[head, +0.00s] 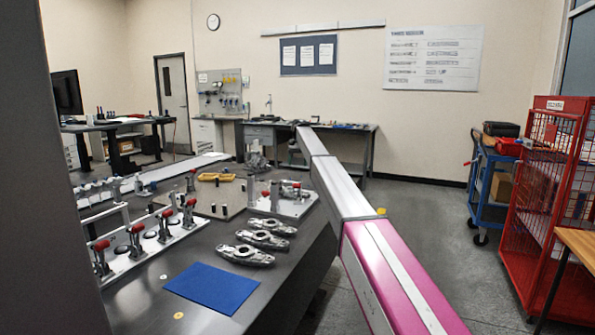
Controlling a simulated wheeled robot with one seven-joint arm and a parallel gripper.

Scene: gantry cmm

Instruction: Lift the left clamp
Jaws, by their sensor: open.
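Several clamps with red-tipped handles stand on the dark table (140,300). A row of them is on a long white fixture plate (125,262) at the left, the nearest being a red-tipped clamp (101,257). A second, smaller white fixture block (290,208) farther back carries two red-tipped parts, a left clamp (267,198) and a right clamp (297,188). I cannot tell from this view which of these is the left clamp of the task. My gripper is not in view.
Several grey metal castings (246,255) lie in front of the smaller fixture. A blue mat (212,287) lies near the table's front edge. A long pink and silver beam (385,270) runs along the table's right side. A red cage cart (545,200) stands far right.

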